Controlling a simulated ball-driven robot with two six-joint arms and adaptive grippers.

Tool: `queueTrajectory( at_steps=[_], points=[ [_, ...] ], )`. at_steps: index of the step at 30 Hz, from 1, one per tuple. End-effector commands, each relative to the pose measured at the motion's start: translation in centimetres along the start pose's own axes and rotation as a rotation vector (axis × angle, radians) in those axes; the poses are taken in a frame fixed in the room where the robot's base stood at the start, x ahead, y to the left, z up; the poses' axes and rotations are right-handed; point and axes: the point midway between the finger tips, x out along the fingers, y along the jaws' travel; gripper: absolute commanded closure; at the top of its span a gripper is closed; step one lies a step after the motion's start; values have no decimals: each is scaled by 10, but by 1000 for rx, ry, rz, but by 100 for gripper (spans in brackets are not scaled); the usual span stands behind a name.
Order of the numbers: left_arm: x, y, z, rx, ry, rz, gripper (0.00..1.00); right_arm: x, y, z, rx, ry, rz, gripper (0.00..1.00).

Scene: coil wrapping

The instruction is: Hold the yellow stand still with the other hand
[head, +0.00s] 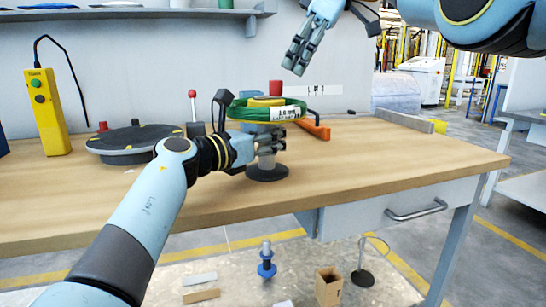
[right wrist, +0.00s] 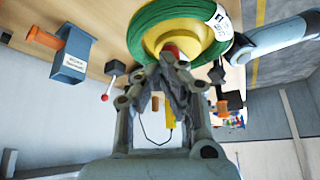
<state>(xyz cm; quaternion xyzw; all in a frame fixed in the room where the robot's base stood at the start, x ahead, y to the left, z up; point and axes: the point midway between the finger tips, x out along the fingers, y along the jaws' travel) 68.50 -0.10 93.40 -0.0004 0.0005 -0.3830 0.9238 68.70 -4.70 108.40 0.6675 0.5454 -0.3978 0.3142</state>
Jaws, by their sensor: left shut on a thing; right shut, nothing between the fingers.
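The yellow stand has a yellow top (head: 259,102), a grey post and a dark round base (head: 268,174) on the workbench. A green wire coil (head: 243,111) with a white label lies around the yellow top. My left gripper (head: 270,146) is shut on the stand's post below the coil and partly hides it. My right gripper (head: 294,68) is shut and empty, above and apart from the stand. In the right wrist view, the right fingers (right wrist: 172,75) are in front of the yellow top (right wrist: 160,38), a red knob and the coil (right wrist: 195,35).
A dark turntable (head: 133,138) and a yellow control box (head: 46,108) stand on the left of the bench. An orange bar (head: 314,129) lies just right of the coil. The right part of the workbench (head: 410,155) is mostly clear.

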Motion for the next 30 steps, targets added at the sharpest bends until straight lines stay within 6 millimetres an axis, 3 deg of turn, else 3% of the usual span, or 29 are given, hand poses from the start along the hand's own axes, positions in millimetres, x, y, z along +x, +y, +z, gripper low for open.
queueTrajectory(
  at_steps=[7, 20, 21, 30],
  points=[
    [0, 1, 1, 1, -2, 1, 100, -26, 0, -14, 0, 0, 0, 100],
    [0, 1, 1, 2, -2, 2, 100, -31, 0, -17, 1, 1, 0, 100],
    [0, 1, 1, 2, -2, 2, 89, -31, 0, -17, 0, 1, 0, 100],
    [0, 1, 0, 1, -1, 1, 52, -30, 0, -16, 0, 0, 0, 100]
  ],
)
